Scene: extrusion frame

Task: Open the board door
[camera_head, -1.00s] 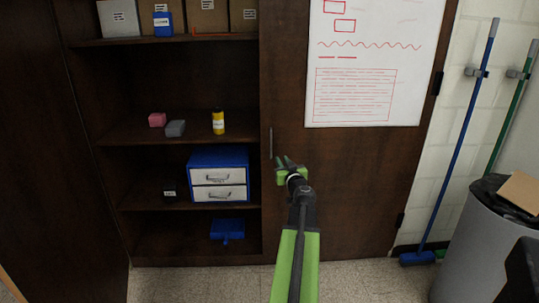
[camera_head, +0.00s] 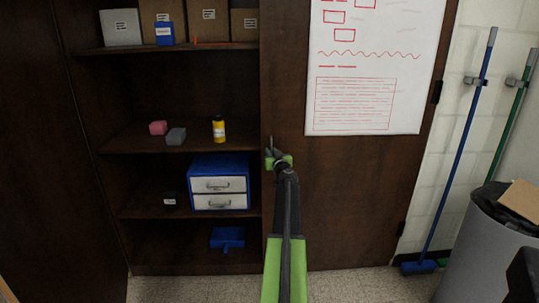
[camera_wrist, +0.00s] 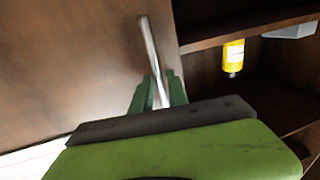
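The board door (camera_head: 335,190) is dark brown wood with a white board (camera_head: 365,95) on it, and it lies flat in the cabinet front. Its thin upright metal handle (camera_head: 271,145) is near the door's left edge. The handle also shows in the wrist view (camera_wrist: 150,50), blurred. My green gripper (camera_head: 278,160) is at the handle's lower part and hides it in the head view. In the wrist view my gripper's fingers (camera_wrist: 160,88) are apart, one on each side of the handle. Whether they touch it is unclear.
Open shelves (camera_head: 185,135) left of the door hold boxes, a yellow bottle (camera_head: 218,129) and a blue drawer box (camera_head: 218,165). Right of the door are a blue broom (camera_head: 455,150) and a grey bin (camera_head: 475,250). The floor before the door shows bare.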

